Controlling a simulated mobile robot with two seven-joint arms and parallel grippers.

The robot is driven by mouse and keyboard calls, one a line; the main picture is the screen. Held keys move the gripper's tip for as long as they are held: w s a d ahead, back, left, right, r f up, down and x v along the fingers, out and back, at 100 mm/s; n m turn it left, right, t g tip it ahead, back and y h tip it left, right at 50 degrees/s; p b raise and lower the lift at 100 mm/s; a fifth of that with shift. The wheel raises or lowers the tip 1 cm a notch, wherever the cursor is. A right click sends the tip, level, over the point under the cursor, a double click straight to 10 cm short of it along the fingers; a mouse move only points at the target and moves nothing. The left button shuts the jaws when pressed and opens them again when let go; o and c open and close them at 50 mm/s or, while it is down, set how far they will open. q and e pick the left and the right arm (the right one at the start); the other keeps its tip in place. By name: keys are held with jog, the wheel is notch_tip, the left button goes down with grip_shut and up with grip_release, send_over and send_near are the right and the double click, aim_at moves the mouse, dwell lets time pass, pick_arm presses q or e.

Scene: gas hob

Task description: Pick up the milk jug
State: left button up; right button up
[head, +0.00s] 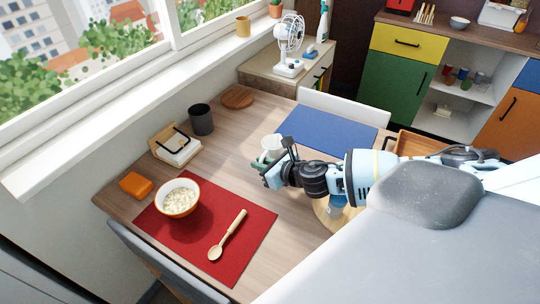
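A small white vessel (271,143), which looks like the milk jug, stands on the wooden table just left of the blue mat. Its lower part is partly hidden by my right gripper and by a small green thing (258,163) that I cannot identify. My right gripper (276,160) comes in from the right and is close in front of the jug. Its dark fingers look spread apart; I cannot tell whether they touch the jug. My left gripper is not in view.
A red mat (248,222) holds a bowl of oats (178,198) and a wooden spoon (228,235). A dark cup (201,119), napkin holder (176,146), orange block (135,185) and round wooden coaster (237,97) stand along the window side. The blue mat (328,132) is bare.

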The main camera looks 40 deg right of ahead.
aim_at(261, 157)
grip_shut()
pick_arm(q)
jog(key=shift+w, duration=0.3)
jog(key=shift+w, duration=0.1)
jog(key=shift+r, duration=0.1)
pick_arm(e)
jog(key=shift+r, duration=0.2)
jog(key=shift+r, duration=0.25)
notch_tip(261, 157, up, 3)
jog(key=shift+w+r+p, duration=0.1)
jog(key=shift+p, duration=0.5)
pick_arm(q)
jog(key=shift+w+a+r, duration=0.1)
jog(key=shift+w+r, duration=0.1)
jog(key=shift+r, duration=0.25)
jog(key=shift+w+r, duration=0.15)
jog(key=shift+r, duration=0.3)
pick_arm(e)
jog(key=s+a+r, duration=0.1)
jog(key=s+a, duration=0.9)
jog(key=s, duration=0.2)
jog(key=shift+a, duration=0.35)
